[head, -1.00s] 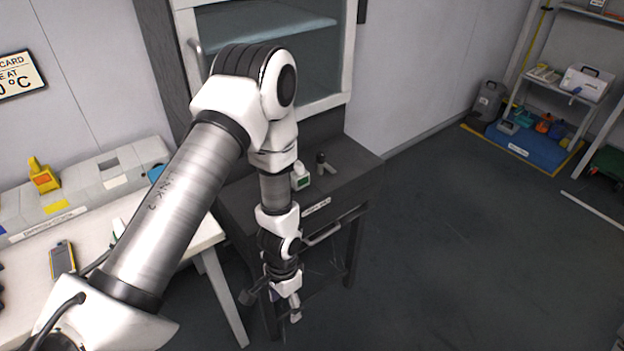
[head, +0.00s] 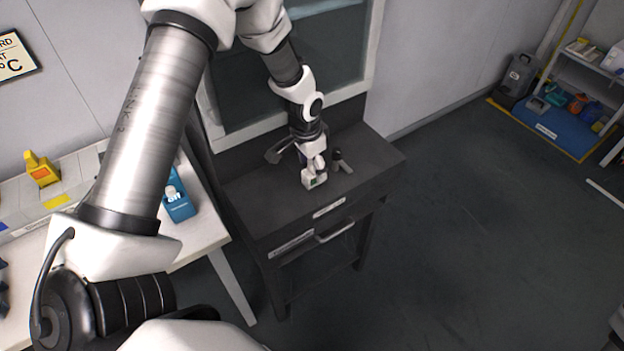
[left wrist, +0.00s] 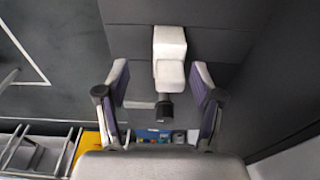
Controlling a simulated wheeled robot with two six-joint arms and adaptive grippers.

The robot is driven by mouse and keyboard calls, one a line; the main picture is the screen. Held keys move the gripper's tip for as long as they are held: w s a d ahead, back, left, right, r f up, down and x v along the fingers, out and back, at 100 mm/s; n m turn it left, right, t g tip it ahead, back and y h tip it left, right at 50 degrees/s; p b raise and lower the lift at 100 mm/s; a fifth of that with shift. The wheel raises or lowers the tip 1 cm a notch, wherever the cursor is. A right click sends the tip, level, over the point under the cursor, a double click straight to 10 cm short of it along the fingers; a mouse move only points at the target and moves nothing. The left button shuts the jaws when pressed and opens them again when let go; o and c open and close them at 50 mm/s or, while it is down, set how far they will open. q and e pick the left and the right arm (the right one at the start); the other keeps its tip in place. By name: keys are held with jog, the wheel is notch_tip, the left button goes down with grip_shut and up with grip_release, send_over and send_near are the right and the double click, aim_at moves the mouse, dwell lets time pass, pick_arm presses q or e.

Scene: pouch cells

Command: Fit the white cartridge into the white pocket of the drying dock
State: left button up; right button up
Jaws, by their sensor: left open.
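The drying dock (head: 85,185) is the long grey-white block on the white table at left. My arm covers part of it, and I cannot make out its white pocket. My right gripper is out of view.
A small dark grey object (head: 341,162) stands close to the right of the cartridge. The dark bench (head: 375,158) has clear top on its right. A blue unit (head: 178,205) lies on the white table (head: 205,240). A yellow object (head: 41,170) stands on the dock.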

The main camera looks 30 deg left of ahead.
aim_at(313, 180)
pick_arm(q)
jog(key=f, duration=0.1)
jog(key=w+f, duration=0.1)
jog(key=f, duration=0.1)
jog(key=a+f, duration=0.1)
jog(key=shift+w+f, duration=0.35)
jog(key=shift+f, duration=0.05)
jog(key=shift+s+d+r, duration=0.2)
jog(key=shift+r, duration=0.1)
jog(key=shift+s+d+r, duration=0.1)
jog(key=shift+s, duration=0.05)
jog(key=c, duration=0.6)
grip_shut()
